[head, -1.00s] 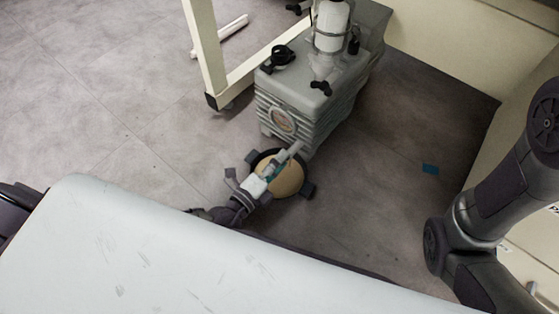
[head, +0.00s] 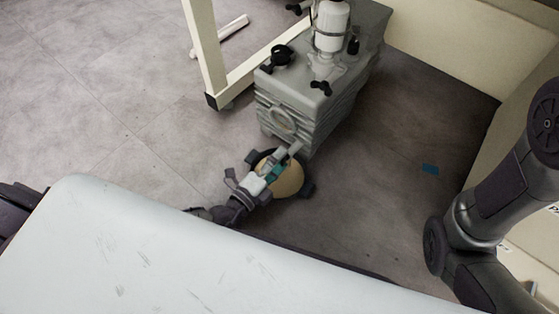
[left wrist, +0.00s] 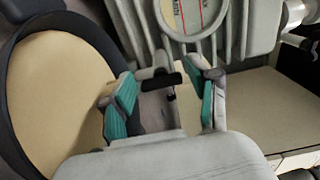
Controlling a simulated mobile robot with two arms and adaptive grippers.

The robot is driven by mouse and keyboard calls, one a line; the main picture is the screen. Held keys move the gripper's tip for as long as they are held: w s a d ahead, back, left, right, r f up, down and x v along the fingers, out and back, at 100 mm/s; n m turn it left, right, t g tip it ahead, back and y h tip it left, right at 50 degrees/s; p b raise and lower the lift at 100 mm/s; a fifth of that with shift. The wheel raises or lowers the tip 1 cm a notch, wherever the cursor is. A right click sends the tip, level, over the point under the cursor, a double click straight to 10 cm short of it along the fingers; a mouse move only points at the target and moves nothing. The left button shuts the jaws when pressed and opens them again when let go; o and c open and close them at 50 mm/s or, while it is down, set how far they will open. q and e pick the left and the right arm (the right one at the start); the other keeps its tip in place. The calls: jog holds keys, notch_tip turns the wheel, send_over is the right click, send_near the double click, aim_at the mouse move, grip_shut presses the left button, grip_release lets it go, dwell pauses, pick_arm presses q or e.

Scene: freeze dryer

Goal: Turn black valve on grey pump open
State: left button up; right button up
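The grey pump (head: 300,105) stands on the floor at the upper middle of the head view, with a round gauge on its front. In the left wrist view its ribbed front (left wrist: 235,35) fills the top. A black bar-shaped valve handle (left wrist: 165,81) shows below the gauge there. My left gripper (head: 285,156) is low in front of the pump. In the left wrist view my left gripper (left wrist: 164,100) is open, with teal pads on either side of the handle and gaps beside it. The handle is hidden in the head view. My right gripper is out of view.
Black knobs (head: 320,88) and a white cylinder (head: 331,25) are on the pump's top. A round beige thing with a dark rim (head: 288,182) is beneath my left gripper. A cream frame leg (head: 203,50) stands left of the pump. Floor right of the pump is mostly clear.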

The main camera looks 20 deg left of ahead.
pick_arm(q)
jog(key=shift+o, duration=0.2)
notch_tip(320, 180, up, 10)
jog(key=shift+a+f, duration=0.15)
jog(key=shift+f, duration=0.1)
jog(key=shift+r, duration=0.45)
jog(key=shift+f, duration=0.2)
